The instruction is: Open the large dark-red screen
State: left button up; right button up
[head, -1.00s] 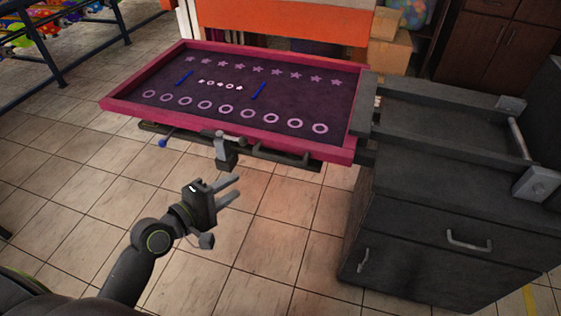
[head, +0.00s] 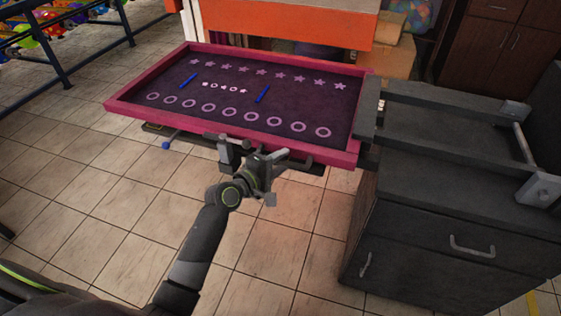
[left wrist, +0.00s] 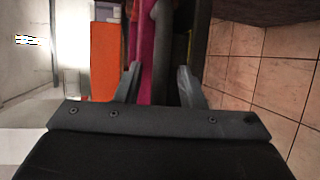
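The large screen has a dark-red, magenta-looking frame (head: 205,131) around a dark panel printed with stars and rings. My left gripper (head: 280,158) is just in front of that edge, beside the clamp. In the left wrist view, the left gripper (left wrist: 160,82) has its fingers apart. The frame edge (left wrist: 146,45) and a grey bar (left wrist: 163,40) show between and beyond them; contact cannot be told. My right gripper is not in view.
A dark cabinet with drawers (head: 440,245) stands to the right, with a dark hinged-looking arm (head: 450,140) joining the screen's right side. An orange machine panel (head: 285,22) is behind. Tiled floor (head: 100,190) is clear at the left front.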

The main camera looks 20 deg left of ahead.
pick_arm(q)
jog(key=shift+w+d, duration=0.1)
jog(key=shift+w, duration=0.05)
jog(key=shift+c, duration=0.3)
grip_shut()
